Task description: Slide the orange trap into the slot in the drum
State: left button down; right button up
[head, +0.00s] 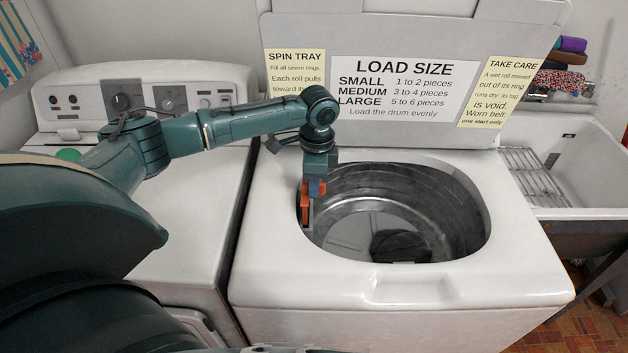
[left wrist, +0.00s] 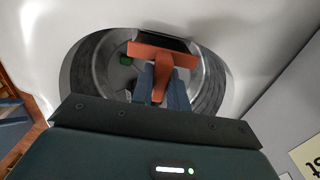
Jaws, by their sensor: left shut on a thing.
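The orange trap (head: 305,201) is held upright at the left inner side of the drum opening. My left gripper (head: 314,187) points down from above and is shut on it. In the left wrist view the trap (left wrist: 164,52) is T-shaped, with its stem between the blue-grey fingers (left wrist: 161,84) and a dark part along the crossbar's far side. The metal drum (head: 350,219) is open below. A grey piece shows just under the trap, but I cannot tell whether it is the slot or touches the trap. My right gripper is out of view.
A dark cloth (head: 402,245) lies on the drum floor. The white washer top (head: 300,272) surrounds the opening, with a raised lid (head: 400,40) behind. A second white machine (head: 195,215) stands left and a sink (head: 590,160) right. A small green thing (left wrist: 125,60) shows in the drum.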

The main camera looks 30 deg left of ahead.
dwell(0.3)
pick_arm(q)
jog(key=shift+f, duration=0.3)
jog(key=shift+f, duration=0.45)
jog(key=shift+f+b, duration=0.3)
jog(key=shift+f, duration=0.05)
jog(key=shift+f, duration=0.65)
jog(key=shift+f+b, duration=0.35)
jog(key=shift+f, duration=0.4)
jog(key=shift+f, duration=0.35)
jog(key=shift+f+b, duration=0.4)
